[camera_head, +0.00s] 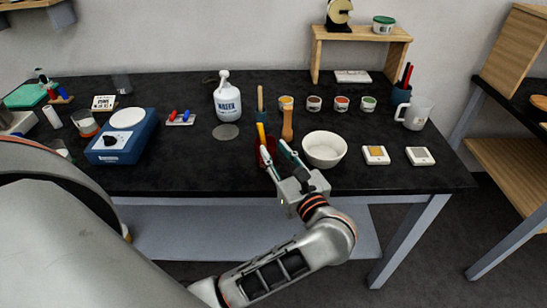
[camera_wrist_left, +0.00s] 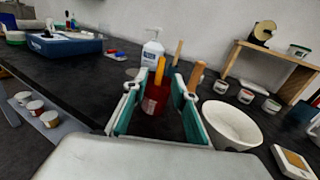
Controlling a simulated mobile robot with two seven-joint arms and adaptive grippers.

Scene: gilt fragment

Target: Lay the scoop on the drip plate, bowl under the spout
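The scoop, a dark red bowl (camera_head: 258,156) with a yellow handle (camera_head: 261,134), is on the black table; in the wrist view its red part (camera_wrist_left: 154,101) shows between my fingers, handle pointing away. My left gripper (camera_head: 274,148) is open, with teal-padded fingers on either side of the scoop and a visible gap to it. The drip plate (camera_head: 226,132) is a flat grey disc, bare, in front of the white water bottle (camera_head: 227,100), whose spout is at its top. My right gripper is not in view.
A white bowl (camera_head: 324,149) stands just right of my gripper. A wooden-handled tool (camera_head: 287,124) and small jars (camera_head: 314,103) stand behind. A blue scale (camera_head: 123,136) is at left. The table between scale and drip plate is mostly clear.

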